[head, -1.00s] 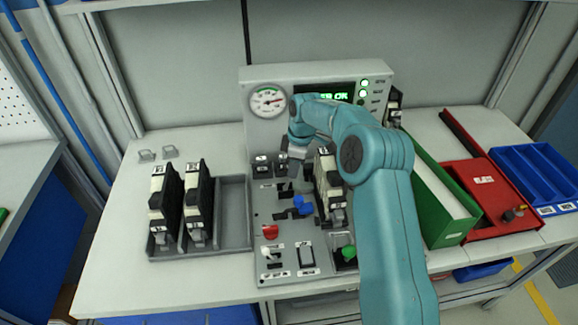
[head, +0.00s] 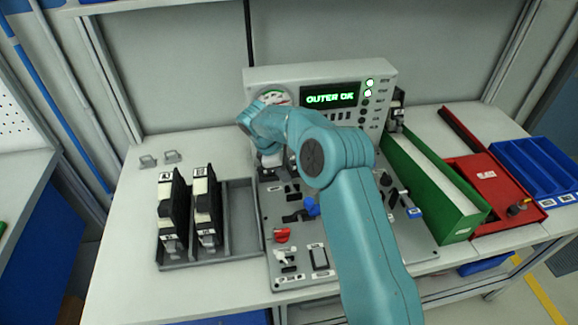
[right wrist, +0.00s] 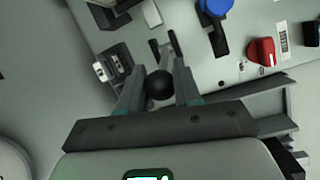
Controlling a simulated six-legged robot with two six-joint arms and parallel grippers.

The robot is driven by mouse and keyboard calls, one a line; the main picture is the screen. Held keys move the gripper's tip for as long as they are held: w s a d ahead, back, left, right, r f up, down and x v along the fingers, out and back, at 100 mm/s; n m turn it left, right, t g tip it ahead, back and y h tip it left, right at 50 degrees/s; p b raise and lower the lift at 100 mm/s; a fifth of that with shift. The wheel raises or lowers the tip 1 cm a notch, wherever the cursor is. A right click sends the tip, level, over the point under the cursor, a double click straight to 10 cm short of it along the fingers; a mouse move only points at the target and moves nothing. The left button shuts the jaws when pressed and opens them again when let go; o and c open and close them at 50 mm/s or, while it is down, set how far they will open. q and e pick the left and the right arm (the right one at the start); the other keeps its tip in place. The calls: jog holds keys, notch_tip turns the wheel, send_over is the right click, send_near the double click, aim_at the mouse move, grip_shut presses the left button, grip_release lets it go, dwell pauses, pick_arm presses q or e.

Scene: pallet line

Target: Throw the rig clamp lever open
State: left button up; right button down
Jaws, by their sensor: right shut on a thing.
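My right gripper (head: 269,168) is low over the left part of the grey control panel (head: 283,217), below the gauge. In the right wrist view its two fingers (right wrist: 160,68) are shut on a black ball knob (right wrist: 159,85), which looks like the end of a lever. A grey stem shows beyond the knob. The lever's base and its full angle are hard to make out. A blue handle (head: 312,206) stands to the right on the panel and also shows in the right wrist view (right wrist: 214,7). My left gripper is not in view.
A red knob (head: 282,235) and switches sit near the panel's front. A grey tray (head: 242,214) with two black-and-white modules stands left. A green bin (head: 455,213), red tray (head: 500,205) and blue tray (head: 545,165) stand right. My right arm hides the panel's middle.

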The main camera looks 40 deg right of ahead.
jog(key=shift+w+a+f+g+h, duration=0.15)
jog(key=shift+w+a+g+h, duration=0.15)
jog(key=shift+w+a+h, duration=0.25)
jog(key=shift+w+a+f+g+h, duration=0.1)
jog(key=shift+w+a+g+h, duration=0.2)
jog(key=shift+h, duration=0.45)
jog(key=shift+s+a, duration=0.1)
jog(key=shift+a, duration=0.05)
jog(key=c, duration=0.9)
grip_release()
jog(key=shift+o, duration=0.5)
jog(key=shift+a+f, duration=0.1)
